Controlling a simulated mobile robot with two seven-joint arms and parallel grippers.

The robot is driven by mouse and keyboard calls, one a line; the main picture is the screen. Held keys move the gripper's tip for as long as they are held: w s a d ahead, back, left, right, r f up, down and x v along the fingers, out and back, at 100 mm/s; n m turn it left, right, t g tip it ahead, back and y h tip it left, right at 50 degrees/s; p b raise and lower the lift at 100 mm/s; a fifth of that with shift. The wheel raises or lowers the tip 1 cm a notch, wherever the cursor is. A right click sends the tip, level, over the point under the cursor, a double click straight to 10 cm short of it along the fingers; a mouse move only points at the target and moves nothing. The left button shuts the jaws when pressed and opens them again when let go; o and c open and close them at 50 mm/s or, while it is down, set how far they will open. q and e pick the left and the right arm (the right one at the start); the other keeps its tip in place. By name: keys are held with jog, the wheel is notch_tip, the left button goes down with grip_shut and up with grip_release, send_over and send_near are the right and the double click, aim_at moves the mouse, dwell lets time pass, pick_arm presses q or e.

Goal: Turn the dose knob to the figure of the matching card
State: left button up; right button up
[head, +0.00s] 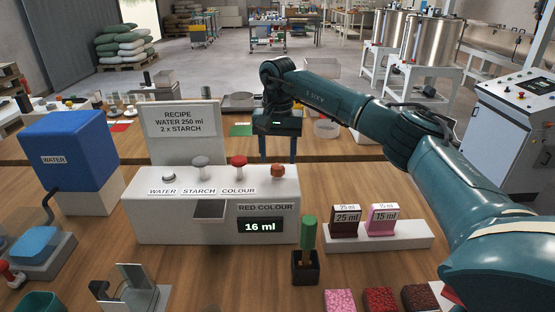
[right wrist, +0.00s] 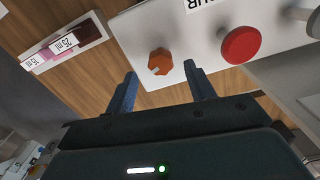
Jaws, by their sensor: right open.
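The white dosing box (head: 150,215) stands on the table, its display (head: 261,226) reading "RED COLOUR 16 ml". The orange dose knob (head: 278,171) is at its right end; in the right wrist view the knob (right wrist: 160,62) shows a pale mark. My right gripper (head: 279,148) points down above the knob. Its open fingers (right wrist: 160,85) are spread either side of the knob, with no contact visible. A dark brown-red card (head: 345,229) marked 25 ml and a pink card (head: 383,227) marked 15 ml stand in a white holder (head: 413,238). My left gripper is out of view.
Red (head: 239,161) and grey (head: 200,161) knobs stand left of the dose knob. A recipe sign (head: 181,122) is behind the box. A green-handled tool (head: 309,234) stands in a dark holder in front. Pink (head: 340,300), red (head: 380,299) and dark (head: 420,297) samples lie at the front.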

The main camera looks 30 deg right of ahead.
aim_at(277, 171)
jog(key=shift+f, duration=1.45)
jog(key=c, duration=1)
jog(key=shift+o, duration=0.2)
jog(key=shift+m, duration=0.3)
